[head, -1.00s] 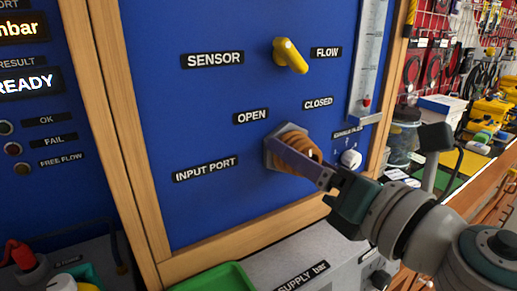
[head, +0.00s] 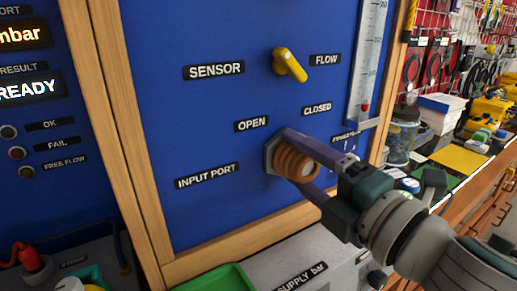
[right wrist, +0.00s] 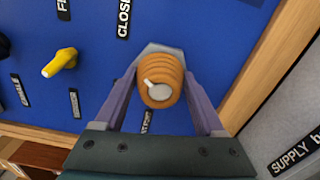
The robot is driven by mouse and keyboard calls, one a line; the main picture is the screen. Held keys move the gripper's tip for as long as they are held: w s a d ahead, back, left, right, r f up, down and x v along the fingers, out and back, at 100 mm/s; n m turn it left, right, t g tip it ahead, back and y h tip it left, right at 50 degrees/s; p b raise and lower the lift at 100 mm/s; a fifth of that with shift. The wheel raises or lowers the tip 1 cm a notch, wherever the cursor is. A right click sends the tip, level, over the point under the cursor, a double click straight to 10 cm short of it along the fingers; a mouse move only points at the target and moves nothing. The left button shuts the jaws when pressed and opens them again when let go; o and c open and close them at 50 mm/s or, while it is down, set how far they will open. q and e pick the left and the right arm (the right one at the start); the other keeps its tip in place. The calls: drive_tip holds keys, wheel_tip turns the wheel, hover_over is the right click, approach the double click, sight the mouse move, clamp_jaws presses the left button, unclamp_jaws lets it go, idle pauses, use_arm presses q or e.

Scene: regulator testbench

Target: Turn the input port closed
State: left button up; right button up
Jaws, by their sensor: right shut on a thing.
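The input port (head: 297,162) is a ribbed orange-brown fitting on a grey hexagonal base, set in the blue panel. It also shows in the right wrist view (right wrist: 160,85), with a pale grey centre and a small pointer-like tip. The INPUT PORT label (head: 207,176) is to its left; the OPEN label (head: 252,124) is above left and the CLOSED label (head: 317,108) above right. My right gripper (head: 291,158) is shut on the port, one finger on each side of it. It also shows in the right wrist view (right wrist: 160,76). My left gripper is not in view.
A yellow lever (head: 290,65) sits above the port between the SENSOR and FLOW labels. A flow tube (head: 369,60) is at the panel's right. Wooden frame posts (head: 120,120) border the panel. A green tray (head: 215,278) and a grey supply unit (head: 285,262) lie below.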

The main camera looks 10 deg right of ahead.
drive_tip(key=shift+m, duration=0.8)
drive_tip(key=o, duration=1.3)
drive_tip(key=shift+o, duration=0.2)
drive_tip(key=shift+s+d, duration=0.15)
drive_tip(key=shift+s, duration=0.2)
drive_tip(key=b+v, duration=0.1)
drive_tip(key=v, duration=0.8)
